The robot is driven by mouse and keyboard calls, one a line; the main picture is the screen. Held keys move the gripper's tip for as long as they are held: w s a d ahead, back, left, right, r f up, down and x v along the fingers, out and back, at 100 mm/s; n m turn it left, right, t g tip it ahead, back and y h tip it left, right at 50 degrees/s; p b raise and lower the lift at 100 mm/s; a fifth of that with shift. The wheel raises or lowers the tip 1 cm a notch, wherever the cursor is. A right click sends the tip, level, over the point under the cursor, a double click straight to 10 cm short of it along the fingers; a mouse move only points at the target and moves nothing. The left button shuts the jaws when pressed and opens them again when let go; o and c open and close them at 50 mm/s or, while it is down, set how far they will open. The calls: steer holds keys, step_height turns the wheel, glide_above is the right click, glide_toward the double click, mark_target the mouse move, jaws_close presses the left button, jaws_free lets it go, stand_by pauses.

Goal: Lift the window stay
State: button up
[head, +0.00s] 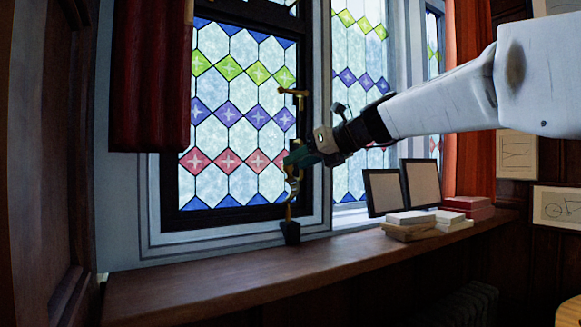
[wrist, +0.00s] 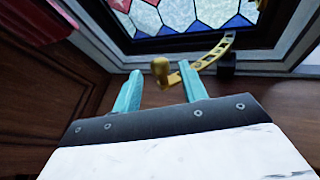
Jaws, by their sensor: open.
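The window stay (wrist: 212,56) is a curved brass bar with holes and a rounded knob at its near end. It runs from the knob to a dark mount (wrist: 227,68) at the window's bottom frame. In the head view the stay (head: 289,211) shows partly below my gripper (head: 291,161), at the window's lower right corner. In the wrist view my gripper (wrist: 159,76) is open with two teal fingers. The knob appears between the fingertips, with the right finger close to the bar. I cannot tell whether they touch.
A leaded stained-glass window (head: 238,120) stands behind, with a brass handle (head: 293,95) on its frame. A dark red curtain (head: 150,75) hangs at left. Books (head: 410,226) and two framed panels (head: 383,191) stand right on the wooden sill (head: 200,285). The sill's left part is clear.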

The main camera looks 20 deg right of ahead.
steer(key=shift+v, duration=1.75)
steer(key=s+f+n+g+h, duration=0.25)
steer(key=s+f+n, duration=0.25)
steer(key=f+n, duration=0.35)
steer(key=s+f+n+g+h, duration=0.1)
steer(key=s+f+n+g, duration=0.2)
steer(key=s+f+n, duration=0.35)
steer(key=s+a+f+n+g+h, duration=0.1)
steer(key=s+f+n+g+h, duration=0.3)
steer(key=s+f+n, duration=1.1)
steer(key=s+f, duration=0.4)
steer(key=s, duration=0.2)
steer(key=shift+s+a+f+n, duration=0.2)
steer(key=shift+s+n, duration=0.1)
steer(key=shift+n, duration=0.1)
steer(key=shift+h, duration=0.25)
